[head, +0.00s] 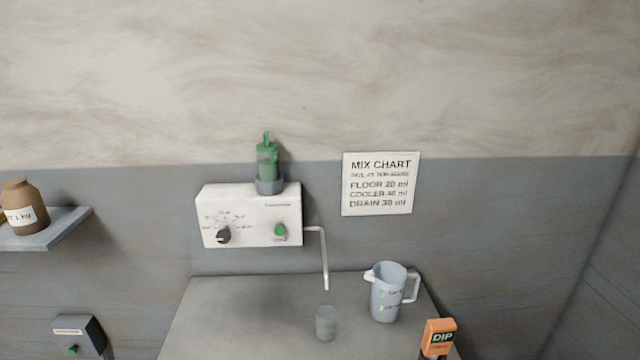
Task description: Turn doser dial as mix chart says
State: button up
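The doser (262,205) is a white box on the wall above a grey table. Its black dial (223,235) is at the lower left of the front, with small marks around it that are too small to read; I cannot tell where it points. A green button (280,231) is at the lower right. A green bottle (267,160) stands upside down on top. A bent spout (324,260) comes from the right side. The mix chart (380,184) reads FLOOR 20 ml, COOLER 40 ml, DRAIN 30 ml; its second line is blurred. My gripper is out of view.
On the table (235,310) stand a small greenish cup (326,323) near the spout and a measuring jug (387,293). An orange DIP device (438,337) is at the right edge. A shelf (50,232) with a brown jar (24,206) and a dark wall box (78,336) are left.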

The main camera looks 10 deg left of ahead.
aim_at(223, 237)
jog(key=u, duration=1.35)
